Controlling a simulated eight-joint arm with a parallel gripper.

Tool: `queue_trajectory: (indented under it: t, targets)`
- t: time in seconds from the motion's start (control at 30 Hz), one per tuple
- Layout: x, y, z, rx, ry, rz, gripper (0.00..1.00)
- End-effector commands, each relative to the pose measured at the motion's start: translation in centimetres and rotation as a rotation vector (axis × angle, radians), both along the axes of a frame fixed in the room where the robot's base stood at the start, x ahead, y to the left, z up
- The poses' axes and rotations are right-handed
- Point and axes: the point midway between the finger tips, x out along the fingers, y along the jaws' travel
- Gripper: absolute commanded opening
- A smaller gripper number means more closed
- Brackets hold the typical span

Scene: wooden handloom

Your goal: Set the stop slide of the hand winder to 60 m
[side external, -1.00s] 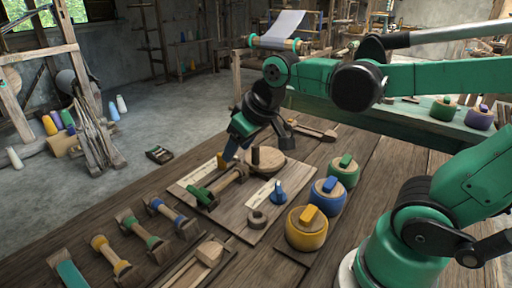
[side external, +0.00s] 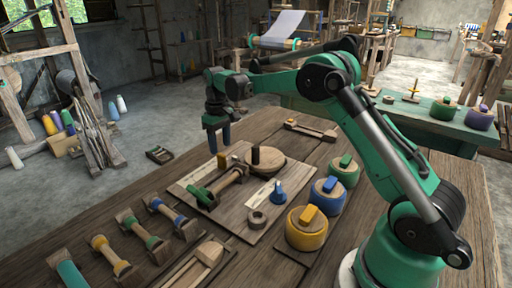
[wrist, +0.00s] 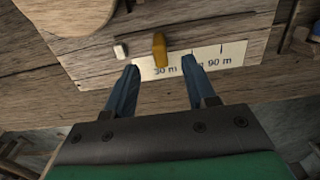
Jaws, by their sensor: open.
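The hand winder is a wooden board (side external: 187,182) on the bench, with a round wooden disc (side external: 270,162) and a dark peg. Its yellow stop slide (side external: 221,160) stands at the board's far edge. In the wrist view the slide (wrist: 160,48) stands by a pale scale (wrist: 236,53), above the "30 m" label. The "90 m" label is readable to the right; the label between them is mostly hidden by the right finger. My gripper (side external: 218,148) is open and empty, above the slide. In the wrist view its blue fingertips (wrist: 160,64) are apart, one to each side of the slide.
A small white block (wrist: 120,50) sits left of the slide. A green-ended spool (side external: 225,187) and blue knob (side external: 277,195) are on the nearer boards. Yellow, blue and green round pots (side external: 306,230) stand to the right. Several bobbins (side external: 110,255) lie at front left.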

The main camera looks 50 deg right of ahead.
Motion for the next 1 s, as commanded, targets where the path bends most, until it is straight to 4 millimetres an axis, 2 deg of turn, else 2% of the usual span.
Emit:
queue_trajectory:
  t: [0.1, 0.3, 0.6, 0.63, 0.8, 1.0]
  targets:
    - [0.0, 0.0, -1.8, 0.0, -0.001, 0.0, 0.5]
    - [0.0, 0.0, -4.1, 0.0, -0.002, 0.0, 0.5]
    - [0.0, 0.0, -4.5, -0.001, -0.002, 0.0, 0.5]
    - [0.0, 0.0, -4.5, -0.001, -0.002, 0.0, 0.47]
    - [0.0, 0.0, -4.5, -0.001, -0.002, 0.0, 0.0]
    - [0.0, 0.0, -4.5, -0.001, -0.002, 0.0, 0.0]
